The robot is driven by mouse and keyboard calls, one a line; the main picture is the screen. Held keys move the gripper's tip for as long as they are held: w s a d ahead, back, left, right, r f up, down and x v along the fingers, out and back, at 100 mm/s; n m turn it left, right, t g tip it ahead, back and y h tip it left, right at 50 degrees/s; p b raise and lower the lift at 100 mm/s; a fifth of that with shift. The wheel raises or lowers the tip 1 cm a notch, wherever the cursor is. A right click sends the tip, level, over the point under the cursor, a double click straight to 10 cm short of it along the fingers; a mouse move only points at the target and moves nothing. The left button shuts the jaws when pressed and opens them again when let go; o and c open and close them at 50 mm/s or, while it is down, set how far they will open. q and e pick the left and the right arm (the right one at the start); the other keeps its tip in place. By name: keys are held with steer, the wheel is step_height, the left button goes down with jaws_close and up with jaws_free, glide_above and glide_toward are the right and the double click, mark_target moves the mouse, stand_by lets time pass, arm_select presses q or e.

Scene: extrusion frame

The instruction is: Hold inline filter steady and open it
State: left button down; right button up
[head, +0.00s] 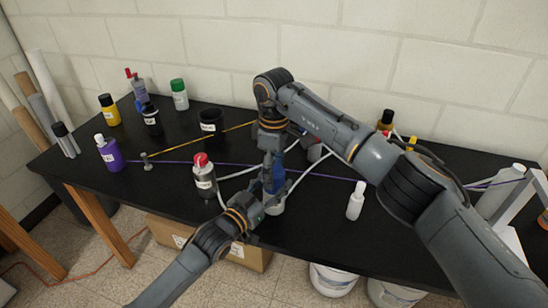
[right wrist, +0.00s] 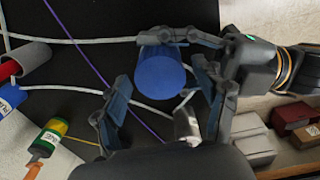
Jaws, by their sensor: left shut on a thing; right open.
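The inline filter (head: 279,178), with a blue body, stands near the middle of the black table, partly hidden behind my grippers. White hoses run from it to both sides. In the right wrist view its round blue end (right wrist: 160,76) faces the camera. My left gripper (head: 262,206) comes in from the lower left and is shut on the filter; in the right wrist view it reaches in from the right. My right gripper (head: 270,168) points down from above. It is open, with its fingers (right wrist: 160,98) spread on either side of the blue end, seemingly not gripping it.
A red-capped bottle (head: 204,178) stands close left of the grippers, and a small white bottle (head: 356,201) to the right. A black cup (head: 210,121) and several bottles stand at the back left. Purple (head: 190,163) and yellow (head: 200,139) cords cross the table. The front left tabletop is mostly clear.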

steer(key=shift+f, duration=1.65)
steer(key=c, duration=1.1)
steer(key=o, duration=1.1)
steer(key=shift+o, duration=0.2)
steer(key=shift+r, duration=0.15)
